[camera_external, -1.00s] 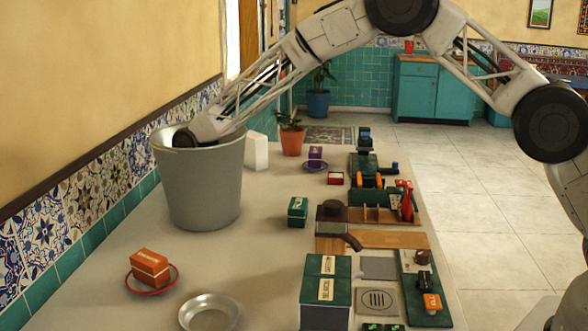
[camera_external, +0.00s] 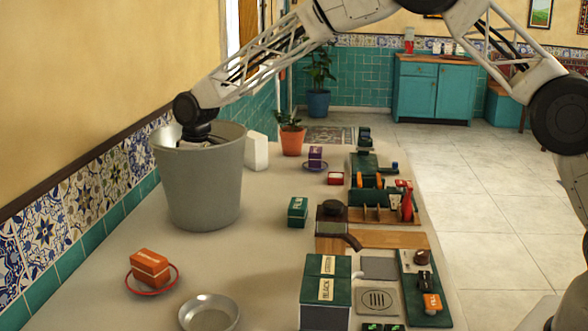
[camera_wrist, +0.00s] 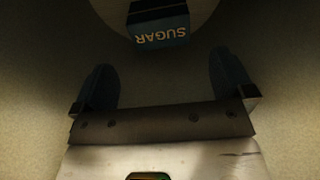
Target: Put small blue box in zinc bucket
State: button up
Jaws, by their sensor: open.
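The zinc bucket (camera_external: 200,190) stands upright on the table at the left in the external view. My gripper (camera_wrist: 165,85) points down at the bucket's mouth, and its lower part is hidden behind the rim in the external view. In the wrist view its two fingers are apart with nothing between them. A small blue box marked SUGAR (camera_wrist: 160,38) shows beyond the fingers, on the round pale floor of the bucket. It is clear of the fingers and partly cut off by the frame's top edge. The external view does not show this box.
An orange box (camera_external: 150,268) on a red-rimmed saucer and a metal bowl (camera_external: 210,314) stand in front of the bucket. A white block (camera_external: 257,152) and a potted plant (camera_external: 291,138) stand behind it. Green boxes (camera_external: 298,211) and a wooden rack are to the right.

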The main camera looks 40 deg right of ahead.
jog(key=shift+s+d+r, duration=0.15)
jog(key=shift+r, duration=1.3)
